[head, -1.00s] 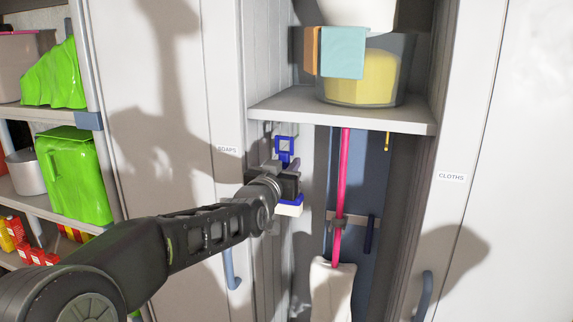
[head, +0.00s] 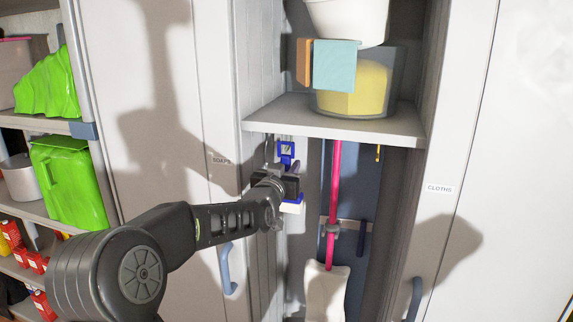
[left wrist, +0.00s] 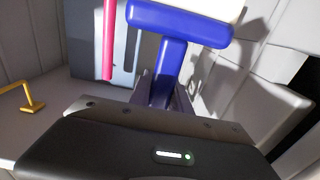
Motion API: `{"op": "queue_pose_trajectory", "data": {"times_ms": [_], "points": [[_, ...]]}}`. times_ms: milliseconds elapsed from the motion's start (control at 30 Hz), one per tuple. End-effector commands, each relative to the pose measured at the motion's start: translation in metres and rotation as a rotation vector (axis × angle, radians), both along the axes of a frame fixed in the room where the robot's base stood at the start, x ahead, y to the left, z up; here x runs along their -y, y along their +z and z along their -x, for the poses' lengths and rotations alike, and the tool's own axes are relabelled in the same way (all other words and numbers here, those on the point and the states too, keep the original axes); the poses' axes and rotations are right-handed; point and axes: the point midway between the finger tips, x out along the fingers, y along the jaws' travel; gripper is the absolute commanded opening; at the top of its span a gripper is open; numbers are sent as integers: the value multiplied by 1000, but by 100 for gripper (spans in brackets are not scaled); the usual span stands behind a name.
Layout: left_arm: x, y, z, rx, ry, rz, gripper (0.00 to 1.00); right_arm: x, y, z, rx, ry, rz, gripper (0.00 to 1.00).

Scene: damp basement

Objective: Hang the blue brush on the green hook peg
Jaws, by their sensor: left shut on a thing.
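The blue brush has a square loop (head: 287,150) at its upper end and a blue-backed head with white bristles (head: 292,207) below. It hangs upright in the open cabinet, under the shelf. My left gripper (head: 283,183) is shut on its handle between loop and head. In the left wrist view the handle (left wrist: 171,68) rises from between the fingers (left wrist: 163,95) to the blue head (left wrist: 180,22). I cannot make out a green hook peg; small grey fittings (head: 268,148) show beside the loop. My right gripper is out of view.
The shelf (head: 335,127) is close above the loop. A pink-handled mop (head: 335,190) stands right of the brush, on a blue-grey back panel. A yellow hook (head: 378,153) shows farther right; it also shows in the wrist view (left wrist: 32,103). Cabinet side walls are close.

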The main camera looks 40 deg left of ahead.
Motion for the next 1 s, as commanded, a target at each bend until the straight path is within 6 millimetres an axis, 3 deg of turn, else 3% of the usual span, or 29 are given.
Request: {"op": "queue_pose_trajectory", "data": {"times_ms": [100, 167, 400, 1000], "points": [[-2, 2, -8, -2, -1, 2, 0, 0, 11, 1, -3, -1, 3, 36], [-3, -6, -11, 1, -1, 0, 0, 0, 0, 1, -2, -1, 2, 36], [-5, -11, -18, 1, -1, 0, 0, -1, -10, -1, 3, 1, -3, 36], [-6, -10, -19, 1, 0, 0, 0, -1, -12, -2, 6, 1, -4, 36]]}}
